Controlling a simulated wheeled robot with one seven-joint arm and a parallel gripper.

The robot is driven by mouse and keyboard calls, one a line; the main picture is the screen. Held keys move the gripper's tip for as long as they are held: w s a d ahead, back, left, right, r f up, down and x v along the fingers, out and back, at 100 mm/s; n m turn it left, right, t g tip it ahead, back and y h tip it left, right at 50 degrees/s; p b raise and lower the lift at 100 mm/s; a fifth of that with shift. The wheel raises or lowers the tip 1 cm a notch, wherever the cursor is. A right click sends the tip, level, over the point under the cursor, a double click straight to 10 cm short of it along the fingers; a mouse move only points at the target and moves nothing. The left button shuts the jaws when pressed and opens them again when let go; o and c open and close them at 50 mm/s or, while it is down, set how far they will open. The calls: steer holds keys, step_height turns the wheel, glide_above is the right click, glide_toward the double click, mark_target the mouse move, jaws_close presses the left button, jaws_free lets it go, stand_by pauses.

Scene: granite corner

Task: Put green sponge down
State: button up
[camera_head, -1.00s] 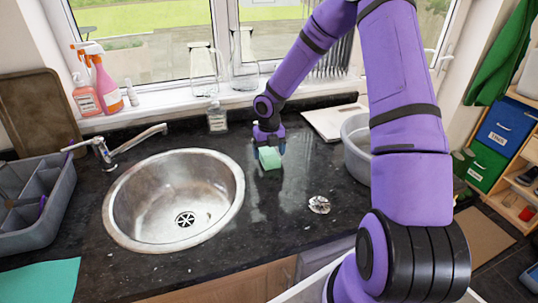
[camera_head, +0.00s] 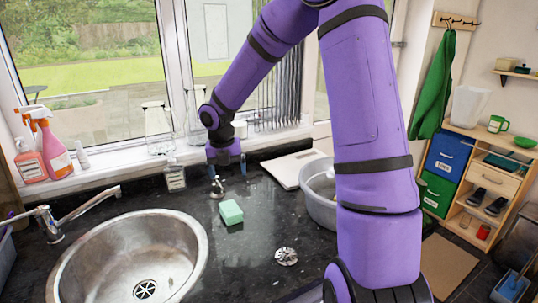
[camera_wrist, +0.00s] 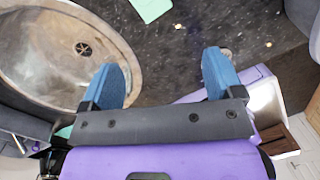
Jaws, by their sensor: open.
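The green sponge (camera_head: 231,212) lies on the dark granite counter (camera_head: 262,262), right of the round steel sink. Part of it also shows at the top edge of the wrist view (camera_wrist: 151,9). My gripper (camera_head: 229,177) is above and behind the sponge in the head view, apart from it. In the wrist view my gripper's blue fingers (camera_wrist: 163,68) stand wide apart with nothing between them.
The sink (camera_head: 190,238) is left of the sponge. A grey basin (camera_head: 318,207) and a pale flat board (camera_head: 290,168) are to the right. A small shiny metal piece (camera_head: 286,256) lies in front. A small bottle (camera_head: 175,178) stands by the sill.

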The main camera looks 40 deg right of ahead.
steer(key=s+a+r+m+t+h, duration=0.1)
steer(key=s+a+r+m, duration=0.1)
steer(key=s+r+m, duration=0.6)
steer(key=s+a+r+m+t+h, duration=0.1)
steer(key=s+a+r+m, duration=0.2)
steer(key=s+r+m, duration=0.45)
steer(key=s+a+r+m+t+y, duration=0.2)
steer(key=s+r+m+t+y, duration=0.1)
steer(key=s+m, duration=1)
steer(key=shift+s+r+m, duration=0.35)
steer(key=shift+s+r, duration=0.35)
steer(key=shift+s, duration=0.2)
